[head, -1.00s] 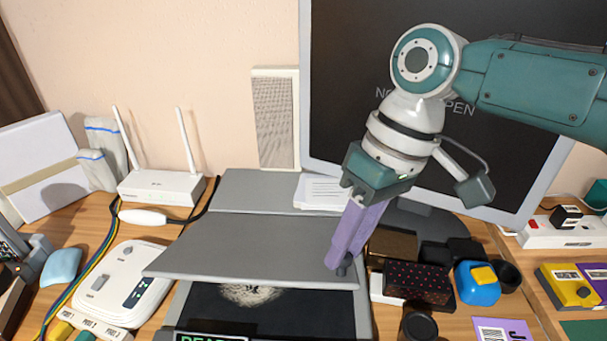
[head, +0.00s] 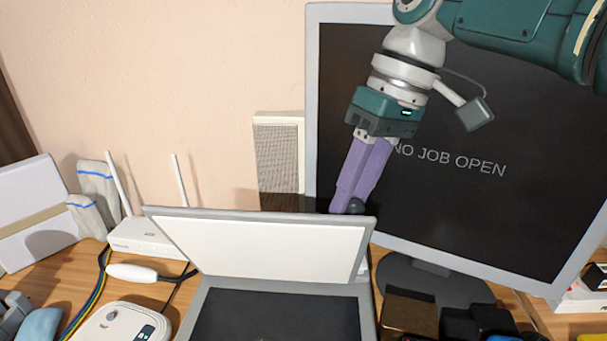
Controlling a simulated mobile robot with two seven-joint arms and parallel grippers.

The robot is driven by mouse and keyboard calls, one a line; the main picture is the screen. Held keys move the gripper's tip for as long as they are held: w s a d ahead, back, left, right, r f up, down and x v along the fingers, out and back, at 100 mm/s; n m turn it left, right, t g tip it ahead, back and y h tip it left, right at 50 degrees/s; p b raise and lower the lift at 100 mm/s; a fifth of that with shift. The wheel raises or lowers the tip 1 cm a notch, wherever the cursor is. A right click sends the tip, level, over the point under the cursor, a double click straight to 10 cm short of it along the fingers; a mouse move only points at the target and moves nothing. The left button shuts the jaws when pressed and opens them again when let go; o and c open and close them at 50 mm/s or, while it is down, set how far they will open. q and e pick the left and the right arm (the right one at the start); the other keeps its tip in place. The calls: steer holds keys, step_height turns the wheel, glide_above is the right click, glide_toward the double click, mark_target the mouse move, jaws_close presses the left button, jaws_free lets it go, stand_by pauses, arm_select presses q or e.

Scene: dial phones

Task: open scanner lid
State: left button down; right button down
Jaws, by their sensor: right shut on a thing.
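The grey scanner lid (head: 275,248) stands raised and steeply tilted in the head view, its white underside facing me. The scanner's dark glass bed (head: 275,316) with its grey frame shows below it at the bottom of the picture. My right gripper (head: 347,210) is at the lid's top right corner. Its purple fingers are shut on the lid's edge there, with the dark tips partly hidden behind the lid. My left gripper is not in view.
A monitor (head: 420,230) reading "NO JOB OPEN" stands behind and to the right. Dark boxes (head: 410,312) crowd the desk right of the scanner.

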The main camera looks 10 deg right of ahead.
steer(key=shift+w+d+f, duration=0.15)
steer(key=shift+d+f, duration=0.25)
steer(key=shift+d, duration=0.15)
steer(key=c, duration=1.1)
jaws_free()
steer(key=shift+o, duration=0.8)
steer(key=shift+d, duration=0.1)
steer(key=o, duration=0.3)
steer(key=shift+r, duration=0.1)
steer(key=shift+o, duration=0.2)
steer(key=shift+r, duration=0.1)
steer(key=v, duration=0.9)
steer(key=shift+r, duration=0.4)
